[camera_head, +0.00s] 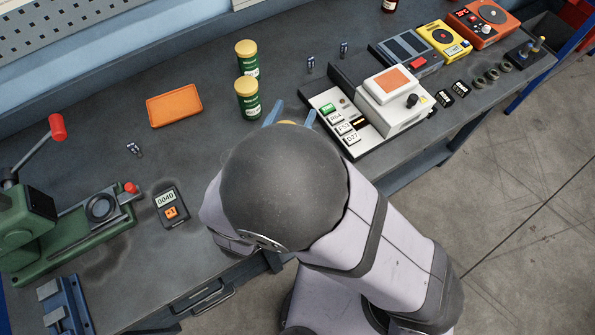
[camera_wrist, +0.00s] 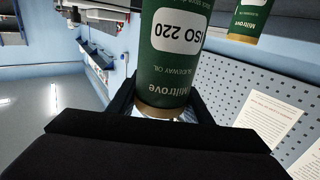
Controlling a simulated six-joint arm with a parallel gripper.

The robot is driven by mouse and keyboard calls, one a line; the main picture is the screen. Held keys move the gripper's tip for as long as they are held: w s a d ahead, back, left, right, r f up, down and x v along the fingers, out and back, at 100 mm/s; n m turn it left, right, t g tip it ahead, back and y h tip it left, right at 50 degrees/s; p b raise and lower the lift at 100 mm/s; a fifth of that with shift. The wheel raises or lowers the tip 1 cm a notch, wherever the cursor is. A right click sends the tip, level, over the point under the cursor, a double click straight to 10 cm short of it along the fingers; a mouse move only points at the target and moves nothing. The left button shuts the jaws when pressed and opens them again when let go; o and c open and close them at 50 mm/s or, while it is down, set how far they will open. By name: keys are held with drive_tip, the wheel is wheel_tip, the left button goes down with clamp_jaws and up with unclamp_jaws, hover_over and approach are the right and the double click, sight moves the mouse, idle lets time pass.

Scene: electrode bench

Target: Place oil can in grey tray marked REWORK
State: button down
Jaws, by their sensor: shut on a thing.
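My gripper (camera_head: 291,116) is shut on a green oil can (camera_wrist: 172,60) labelled Miltrove ISO 220, which stands large between the fingers in the wrist view, its print upside down. Two similar green cans with yellow lids, a rear can (camera_head: 246,52) and a nearer can (camera_head: 248,100), stand upright left of the gripper. A can also shows at the top right of the wrist view (camera_wrist: 247,18). I see no grey tray marked REWORK in either view.
An orange tray (camera_head: 174,105) lies left of the cans. A white device (camera_head: 387,103) stands close right of the gripper. Yellow (camera_head: 443,40) and orange (camera_head: 485,24) instruments are farther right. A green vise-like machine (camera_head: 60,215) and small meter (camera_head: 171,207) are at left.

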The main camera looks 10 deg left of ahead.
drive_tip(key=d+r+h, duration=0.1)
drive_tip(key=d+r+m+h, duration=0.1)
drive_tip(key=d, duration=0.1)
drive_tip(key=shift+s+r, duration=0.15)
drive_tip(key=shift+r, duration=0.2)
wheel_tip(320, 180, down, 10)
drive_tip(key=shift+p, duration=0.45)
idle(0.4)
drive_tip(key=shift+f, duration=0.1)
drive_tip(key=c, duration=0.9)
unclamp_jaws()
drive_tip(key=shift+f, duration=0.1)
